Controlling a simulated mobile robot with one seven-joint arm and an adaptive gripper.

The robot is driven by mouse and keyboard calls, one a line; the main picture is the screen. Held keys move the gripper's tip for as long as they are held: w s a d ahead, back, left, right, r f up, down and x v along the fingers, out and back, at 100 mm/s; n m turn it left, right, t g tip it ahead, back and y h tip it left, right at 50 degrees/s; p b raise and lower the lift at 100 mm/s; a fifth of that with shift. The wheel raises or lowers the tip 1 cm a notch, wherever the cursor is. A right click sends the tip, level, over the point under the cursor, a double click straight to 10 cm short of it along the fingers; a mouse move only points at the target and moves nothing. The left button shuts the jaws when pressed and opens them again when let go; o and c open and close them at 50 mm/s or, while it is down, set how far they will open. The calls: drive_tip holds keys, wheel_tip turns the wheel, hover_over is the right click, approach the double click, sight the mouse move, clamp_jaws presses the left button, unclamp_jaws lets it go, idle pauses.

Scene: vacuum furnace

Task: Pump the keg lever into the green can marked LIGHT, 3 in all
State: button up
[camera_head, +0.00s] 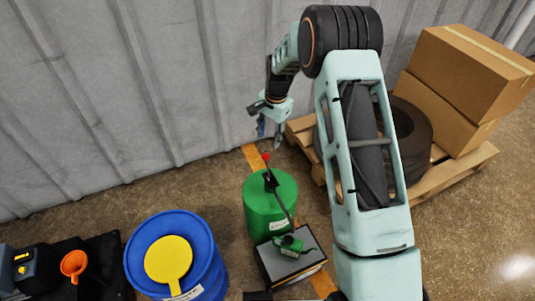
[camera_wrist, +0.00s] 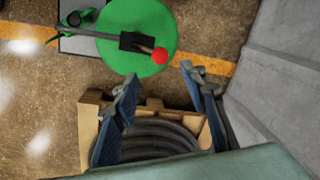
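A green keg (camera_head: 257,208) stands on the floor in the middle of the head view; its round green top (camera_wrist: 125,58) fills the upper part of the wrist view. A dark lever (camera_head: 281,196) crosses its top and ends in a red ball knob (camera_head: 266,156), also seen in the wrist view (camera_wrist: 160,56). A small green can (camera_head: 290,243) is on a box in front of the keg; any marking on it is unreadable. My gripper (camera_head: 270,134) is behind the keg, apart from the knob. In the wrist view its fingers (camera_wrist: 159,75) are spread, with nothing between them.
The grey-topped box (camera_head: 313,257) bears the green can. A blue drum (camera_head: 208,270) with a yellow disc stands left, beside an orange funnel (camera_head: 74,262). A pallet (camera_head: 456,176) with tyres and cardboard boxes (camera_head: 470,70) is at right. A corrugated wall (camera_head: 90,90) closes the back.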

sight(266, 154)
drive_tip(key=f+b, duration=0.1)
drive_tip(key=f, duration=0.5)
drive_tip(key=a+f+b, duration=0.1)
drive_tip(key=f, duration=0.3)
drive_tip(key=shift+w+b, duration=0.3)
drive_tip(key=shift+w, duration=0.1)
drive_tip(key=shift+c, duration=0.7)
clamp_jaws()
